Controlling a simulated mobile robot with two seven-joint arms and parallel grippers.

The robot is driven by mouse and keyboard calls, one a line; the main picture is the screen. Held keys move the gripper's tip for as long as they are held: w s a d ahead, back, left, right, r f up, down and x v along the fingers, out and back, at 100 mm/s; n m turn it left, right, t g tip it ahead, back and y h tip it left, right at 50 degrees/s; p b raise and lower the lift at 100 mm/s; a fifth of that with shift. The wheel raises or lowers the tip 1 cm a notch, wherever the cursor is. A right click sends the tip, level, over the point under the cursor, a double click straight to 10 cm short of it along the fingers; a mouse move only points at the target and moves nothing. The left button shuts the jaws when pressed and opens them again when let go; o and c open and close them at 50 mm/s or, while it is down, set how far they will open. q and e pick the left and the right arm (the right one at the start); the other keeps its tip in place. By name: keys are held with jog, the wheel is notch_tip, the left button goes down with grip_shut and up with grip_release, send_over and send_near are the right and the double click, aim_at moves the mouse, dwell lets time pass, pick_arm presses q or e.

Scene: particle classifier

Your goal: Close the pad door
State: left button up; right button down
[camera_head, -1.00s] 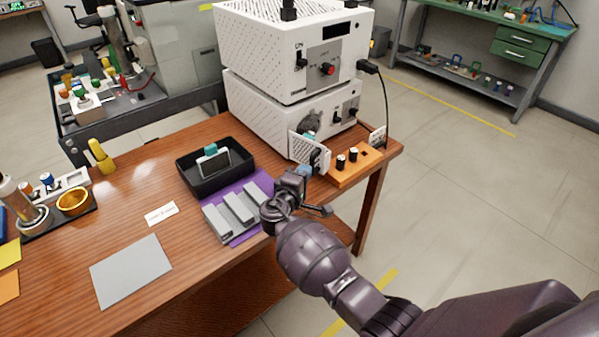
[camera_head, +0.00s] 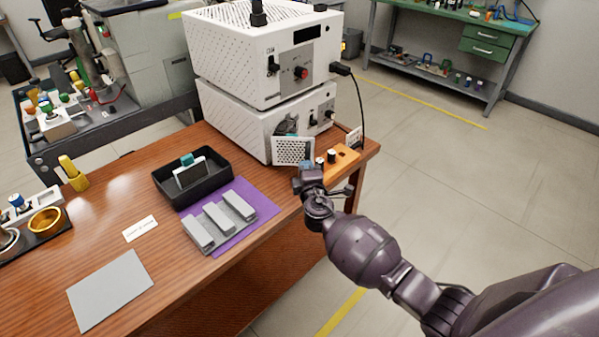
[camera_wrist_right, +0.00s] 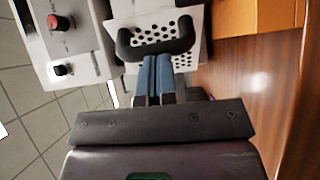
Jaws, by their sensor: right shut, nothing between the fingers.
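The pad door is a small white perforated panel (camera_head: 293,151) at the front of the lower white box (camera_head: 250,117). It stands open, angled out from the box, and a dark round opening (camera_head: 287,125) shows above it. My right gripper (camera_head: 307,165) is at the door's lower right edge. In the right wrist view my right gripper's blue fingers (camera_wrist_right: 154,72) are together with nothing between them. The perforated panel (camera_wrist_right: 187,62) lies just beyond them, behind a dark curved bar (camera_wrist_right: 157,48). I cannot tell whether the fingers touch the door. My left gripper is out of view.
An orange block with black knobs (camera_head: 343,161) sits right of the door. A purple mat (camera_head: 258,203) with grey blocks and a black tray (camera_head: 218,183) lie to the left. Another white box (camera_head: 257,72) is stacked on top.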

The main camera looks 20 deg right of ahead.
aim_at(318, 161)
jog(key=shift+w+d+f+n+y+b, duration=0.1)
jog(key=shift+w+d+n+y+b, duration=0.15)
jog(key=shift+d+n+y, duration=0.25)
jog(key=shift+w+d+f+n+y+b, duration=0.15)
jog(key=shift+d+n+y+b, duration=0.25)
jog(key=shift+y, duration=0.3)
jog(key=shift+w+d+n+t+y+b, duration=0.15)
jog(key=shift+w+d+n+y+b, duration=0.2)
jog(key=shift+d+n+y, duration=0.25)
jog(key=shift+w+d+n+t+y+b, duration=0.15)
jog(key=shift+w+d+n+y+b, duration=0.25)
jog(key=shift+y, duration=0.4)
jog(key=shift+w+d+n+y+b, duration=0.5)
jog(key=shift+d+n+y+b, duration=0.15)
jog(key=shift+y, duration=0.45)
jog(key=shift+w+d+y, duration=0.2)
jog(key=shift+d+y, duration=0.05)
jog(key=shift+y, duration=0.25)
jog(key=shift+w+d+r+n+g+y+b, duration=0.1)
jog(key=shift+w+d+n+g+y+b, duration=0.4)
jog(key=shift+n+y, duration=0.35)
jog(key=shift+w+d+b, duration=0.3)
jog(key=shift+w+d, duration=0.05)
jog(key=shift+w, duration=0.35)
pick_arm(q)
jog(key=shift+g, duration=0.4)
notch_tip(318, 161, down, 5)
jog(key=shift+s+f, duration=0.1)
pick_arm(e)
jog(key=shift+w+d+r, duration=0.1)
